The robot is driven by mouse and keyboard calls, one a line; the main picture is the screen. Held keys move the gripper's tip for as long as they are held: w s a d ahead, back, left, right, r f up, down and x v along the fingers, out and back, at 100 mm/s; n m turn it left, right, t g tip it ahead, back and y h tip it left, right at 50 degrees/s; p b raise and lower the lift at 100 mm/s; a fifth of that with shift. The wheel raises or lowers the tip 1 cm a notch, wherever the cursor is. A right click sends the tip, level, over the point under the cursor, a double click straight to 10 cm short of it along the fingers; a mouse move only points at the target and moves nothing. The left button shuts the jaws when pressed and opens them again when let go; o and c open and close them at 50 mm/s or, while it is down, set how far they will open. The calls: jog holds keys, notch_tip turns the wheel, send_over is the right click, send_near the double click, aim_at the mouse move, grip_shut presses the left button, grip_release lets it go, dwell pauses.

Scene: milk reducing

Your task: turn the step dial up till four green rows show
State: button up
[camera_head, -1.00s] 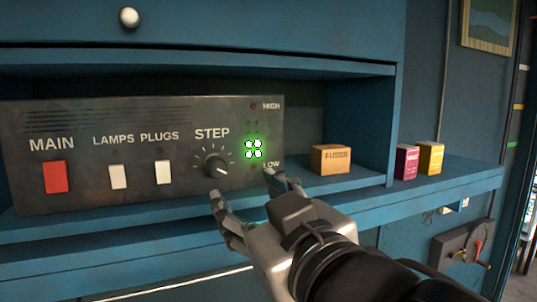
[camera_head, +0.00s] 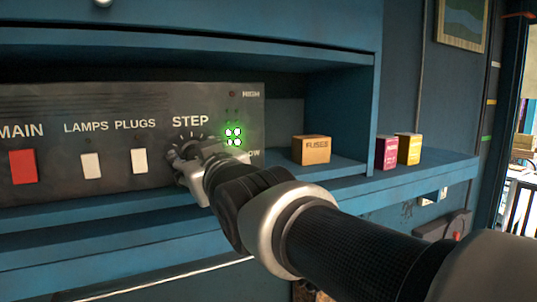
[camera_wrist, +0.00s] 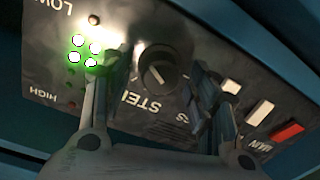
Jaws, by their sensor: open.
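The step dial (camera_head: 182,141) is a dark round knob on the black control panel (camera_head: 75,105), under the word STEP. My gripper (camera_head: 187,165) is in front of it and hides its lower part. In the wrist view, which is upside down, the dial (camera_wrist: 158,68) sits between the two open fingers of my gripper (camera_wrist: 160,66). The fingers look apart from it, though contact is hard to judge. The green lamps (camera_head: 233,136) glow in two rows of two, near the LOW end. Lamps above them towards HIGH are dark. The lit lamps also show in the wrist view (camera_wrist: 85,52).
A red MAIN switch (camera_head: 23,167), white LAMPS switch (camera_head: 91,166) and white PLUGS switch (camera_head: 140,161) are left of the dial. A FUSES box (camera_head: 311,149), a crimson box (camera_head: 387,152) and a yellow box (camera_head: 408,149) stand on the blue shelf (camera_head: 440,167) to the right.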

jog(key=shift+w, duration=0.1)
jog(key=c, duration=1.1)
jog(key=shift+o, duration=0.2)
jog(key=shift+m, duration=0.4)
jog(key=shift+m+b, duration=0.7)
jog(key=shift+m, duration=1.9)
jog(key=o, duration=1.1)
jog(key=shift+c, duration=0.2)
